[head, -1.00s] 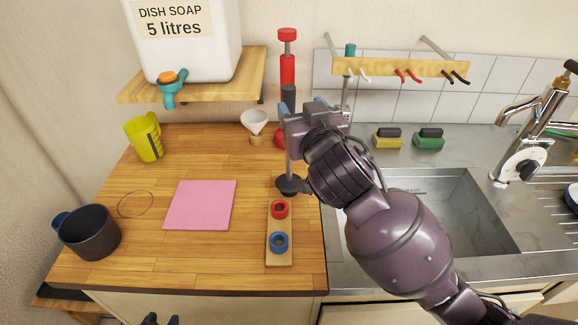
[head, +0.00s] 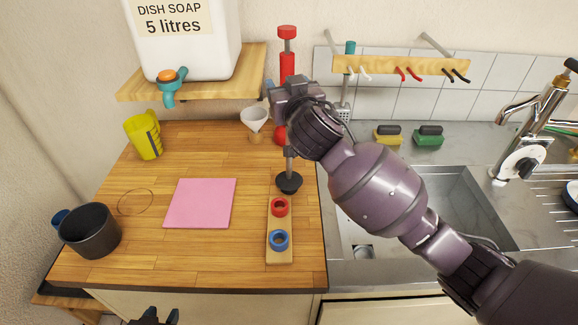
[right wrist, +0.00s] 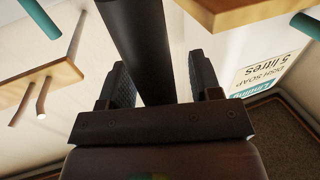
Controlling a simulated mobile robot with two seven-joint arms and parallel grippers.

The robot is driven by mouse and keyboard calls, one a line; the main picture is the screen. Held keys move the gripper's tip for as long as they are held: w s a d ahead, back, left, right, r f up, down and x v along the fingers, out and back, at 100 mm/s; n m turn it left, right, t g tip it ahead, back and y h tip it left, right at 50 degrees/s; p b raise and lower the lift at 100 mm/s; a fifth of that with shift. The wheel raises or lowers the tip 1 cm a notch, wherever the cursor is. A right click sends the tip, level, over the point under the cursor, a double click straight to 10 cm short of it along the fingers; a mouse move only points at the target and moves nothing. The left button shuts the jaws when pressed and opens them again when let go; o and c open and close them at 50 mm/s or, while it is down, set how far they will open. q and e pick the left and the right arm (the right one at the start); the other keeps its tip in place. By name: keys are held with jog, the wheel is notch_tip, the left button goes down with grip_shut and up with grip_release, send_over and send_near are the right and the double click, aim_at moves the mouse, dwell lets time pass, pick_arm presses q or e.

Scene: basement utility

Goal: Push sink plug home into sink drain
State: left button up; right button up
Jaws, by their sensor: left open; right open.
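The grey steel sink (head: 490,232) is at right in the head view. A small dark spot (head: 362,252) shows at its near left; I cannot tell whether it is the open drain or a plug in it. A black rubber disc on an upright rod (head: 289,182) stands on the counter. My right gripper (head: 280,98) is at the top of this rod. In the right wrist view a dark cylinder (right wrist: 142,45) lies between its open fingers (right wrist: 155,85), apparently not clamped. My left gripper (head: 155,318) is open at the bottom edge, mostly cut off.
A board with red and blue rings (head: 279,258) lies before the rod. A pink cloth (head: 200,203), black pot (head: 90,232) and yellow jug (head: 145,135) stand on the wooden counter (head: 225,262). A tap (head: 520,155) and sponges (head: 428,136) are by the sink.

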jog(key=c, duration=1)
grip_shut()
notch_tip(320, 180, up, 20)
jog(key=p, duration=0.1)
